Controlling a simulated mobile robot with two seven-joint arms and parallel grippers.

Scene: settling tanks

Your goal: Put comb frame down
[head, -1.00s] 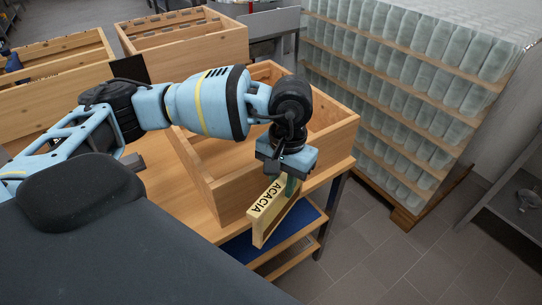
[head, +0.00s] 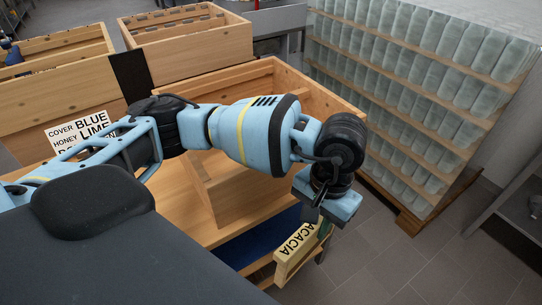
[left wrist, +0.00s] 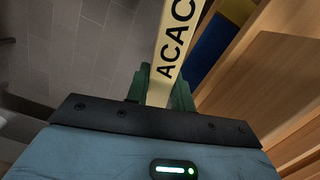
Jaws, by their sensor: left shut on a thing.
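The comb frame (head: 297,252) is a pale wooden frame with "ACACIA" in black on its top bar. My left gripper (head: 325,226) is shut on it and holds it at the front right of the wooden table, tilted in the picture. In the left wrist view the comb frame (left wrist: 176,50) stands between the green fingers of my left gripper (left wrist: 160,88). The arm hides part of the frame's far end. I cannot tell whether its lower edge touches anything. My right gripper is not in view.
A blue panel (head: 246,247) lies low beside the frame. An open wooden box (head: 285,78) stands behind my arm. More wooden boxes (head: 190,45) are at the back left. A lettered sign (head: 80,137) is at left. A rack of jars (head: 425,85) stands at right, with open floor (head: 385,260) before it.

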